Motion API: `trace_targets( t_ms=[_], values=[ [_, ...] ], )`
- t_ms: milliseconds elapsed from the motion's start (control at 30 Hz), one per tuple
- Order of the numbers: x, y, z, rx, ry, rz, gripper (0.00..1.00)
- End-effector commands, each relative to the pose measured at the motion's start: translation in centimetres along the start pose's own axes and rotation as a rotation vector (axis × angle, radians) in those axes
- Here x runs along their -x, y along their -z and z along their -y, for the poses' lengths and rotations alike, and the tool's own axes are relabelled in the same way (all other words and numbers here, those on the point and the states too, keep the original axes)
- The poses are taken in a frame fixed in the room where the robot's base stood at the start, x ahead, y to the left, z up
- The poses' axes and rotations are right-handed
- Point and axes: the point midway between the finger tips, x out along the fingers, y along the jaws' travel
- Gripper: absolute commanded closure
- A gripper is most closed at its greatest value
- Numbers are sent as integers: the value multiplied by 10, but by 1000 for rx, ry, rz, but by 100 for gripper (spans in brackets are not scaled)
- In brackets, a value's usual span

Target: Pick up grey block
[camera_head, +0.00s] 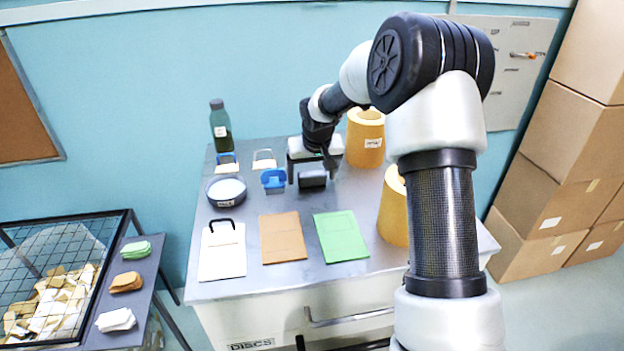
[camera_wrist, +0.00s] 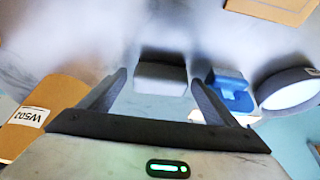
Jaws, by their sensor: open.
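The grey block (camera_head: 312,180) lies on the grey metal table (camera_head: 290,200), toward its back middle. My gripper (camera_head: 311,175) is over that part of the table, with its fingers on either side of the block as seen from the head. In the wrist view the grey block (camera_wrist: 161,78) shows ahead of and between the two dark fingertips of my gripper (camera_wrist: 158,78). The fingers are spread, with gaps on both sides of the block. I cannot tell how far the fingertips are above the table.
A blue holder (camera_head: 274,181) stands close left of the block, with a dark round dish (camera_head: 226,190) beyond it. Kraft rolls (camera_head: 365,140) stand to the right. White, brown (camera_head: 283,238) and green (camera_head: 341,236) flat pieces lie in front. A bottle (camera_head: 220,128) stands at the back left.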

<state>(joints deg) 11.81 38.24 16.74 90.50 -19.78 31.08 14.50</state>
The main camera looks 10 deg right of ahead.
Motion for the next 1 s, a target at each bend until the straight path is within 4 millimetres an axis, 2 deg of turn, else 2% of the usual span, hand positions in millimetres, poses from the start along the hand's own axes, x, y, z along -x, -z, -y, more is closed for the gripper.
trace_targets(
  t_ms=[67,300,367,667,1000],
  values=[
    [0,0,0,0,0,0,17],
    [0,0,0,0,0,0,58],
    [1,0,0,0,0,-1,65],
    [8,4,0,0,0,-3,65],
    [68,29,0,-1,0,-6,65]
  ],
)
